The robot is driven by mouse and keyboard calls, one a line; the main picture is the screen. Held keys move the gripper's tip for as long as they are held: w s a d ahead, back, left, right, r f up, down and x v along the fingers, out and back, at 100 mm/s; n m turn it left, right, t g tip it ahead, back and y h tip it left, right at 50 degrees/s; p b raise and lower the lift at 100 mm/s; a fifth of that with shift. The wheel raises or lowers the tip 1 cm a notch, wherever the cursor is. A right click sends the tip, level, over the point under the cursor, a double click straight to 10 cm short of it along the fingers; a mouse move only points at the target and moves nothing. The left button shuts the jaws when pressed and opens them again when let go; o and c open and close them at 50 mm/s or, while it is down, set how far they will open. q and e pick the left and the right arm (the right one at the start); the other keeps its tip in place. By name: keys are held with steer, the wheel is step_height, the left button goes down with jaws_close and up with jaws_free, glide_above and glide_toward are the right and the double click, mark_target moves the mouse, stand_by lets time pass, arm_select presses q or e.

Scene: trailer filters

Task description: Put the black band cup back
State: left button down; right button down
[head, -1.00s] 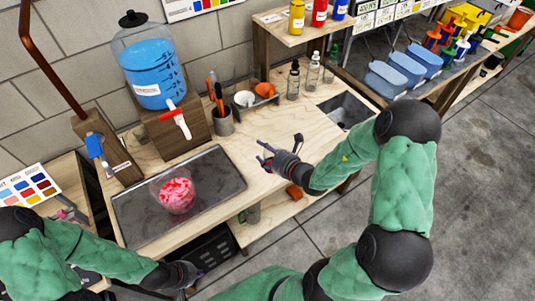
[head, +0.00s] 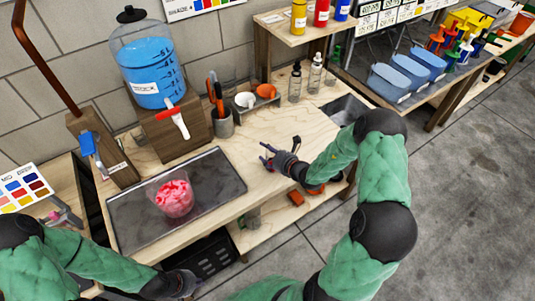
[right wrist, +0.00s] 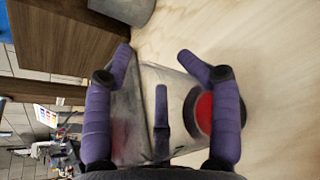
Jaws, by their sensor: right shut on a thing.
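A clear cup (right wrist: 184,95) lies between the fingers of my right gripper (right wrist: 163,80) in the right wrist view, with a dark-edged red disc showing at one end. I cannot tell whether that dark edge is a black band. In the head view my right gripper (head: 280,152) is low over the wooden bench, right of the tray; the cup there is hard to make out. Another clear cup (head: 174,198) with pink-red contents stands on the dark tray (head: 212,182). My left gripper (head: 188,283) is low, in front of the bench; its fingers are unclear.
A blue-liquid dispenser (head: 150,75) on a wooden stand (head: 172,135) is behind the tray. Bare bench surrounds my right gripper.

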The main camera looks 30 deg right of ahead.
steer(key=shift+f, duration=0.1)
steer(key=shift+c, duration=1.5)
jaws_free()
